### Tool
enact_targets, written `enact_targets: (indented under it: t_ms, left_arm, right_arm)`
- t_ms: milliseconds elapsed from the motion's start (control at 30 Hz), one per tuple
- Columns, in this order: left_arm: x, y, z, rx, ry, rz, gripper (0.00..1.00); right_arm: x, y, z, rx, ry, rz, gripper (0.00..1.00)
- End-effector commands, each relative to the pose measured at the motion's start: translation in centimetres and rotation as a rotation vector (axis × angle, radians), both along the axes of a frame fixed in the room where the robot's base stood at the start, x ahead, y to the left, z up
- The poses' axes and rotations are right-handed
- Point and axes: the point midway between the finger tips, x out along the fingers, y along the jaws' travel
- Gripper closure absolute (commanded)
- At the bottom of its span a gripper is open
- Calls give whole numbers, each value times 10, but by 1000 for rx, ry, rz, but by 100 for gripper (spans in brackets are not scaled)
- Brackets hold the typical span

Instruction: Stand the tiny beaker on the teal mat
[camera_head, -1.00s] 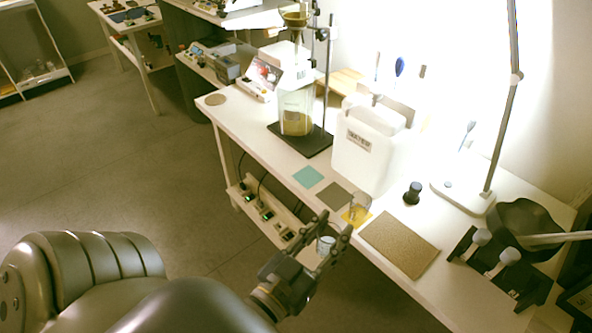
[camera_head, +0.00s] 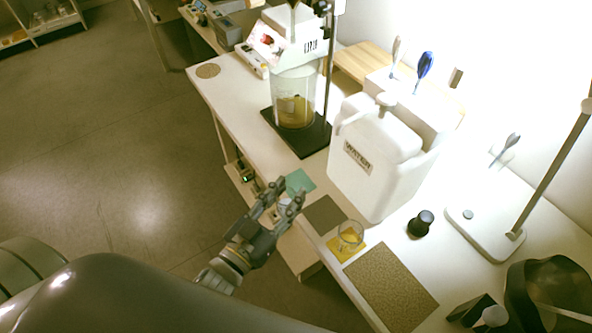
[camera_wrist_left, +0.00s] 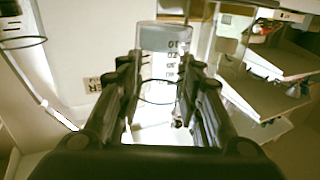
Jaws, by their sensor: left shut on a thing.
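The tiny beaker (camera_head: 285,204) is small, clear and pale, and partly hidden by the fingers. My left gripper (camera_head: 288,192) is shut on it, at the near edge of the bench beside the teal mat. In the left wrist view the beaker (camera_wrist_left: 162,66) with dark graduation marks sits between the two fingers. The teal mat (camera_head: 300,180) is a small square near the bench's front edge, partly covered by the fingertips, with nothing seen standing on its visible part. My right gripper is not in view.
A dark olive mat (camera_head: 325,214) lies right of the teal one. A glass beaker (camera_head: 351,234) stands on a yellow mat (camera_head: 340,251). The white water container (camera_head: 375,160) stands behind. A large beaker (camera_head: 293,98) stands on a black stand base (camera_head: 302,140) farther back.

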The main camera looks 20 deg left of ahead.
Motion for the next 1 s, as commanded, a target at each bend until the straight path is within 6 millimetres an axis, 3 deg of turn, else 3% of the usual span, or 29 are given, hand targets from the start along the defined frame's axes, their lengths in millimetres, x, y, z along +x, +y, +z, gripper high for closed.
enact_targets:
  t_ms: [167, 400, 633, 800, 1000]
  left_arm:
    - [44, 3, -1, 3, -5, -1, 90]
    - [87, 7, -7, 2, -2, 0, 90]
    - [107, 9, -8, 1, -1, 1, 90]
    - [104, 8, -39, -2, 4, 3, 90]
    - [104, 8, -45, 0, 0, 1, 90]
  right_arm:
    - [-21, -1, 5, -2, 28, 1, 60]
    - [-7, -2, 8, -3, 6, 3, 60]
    - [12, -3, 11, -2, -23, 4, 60]
    - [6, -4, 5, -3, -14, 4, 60]
    - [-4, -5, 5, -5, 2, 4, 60]
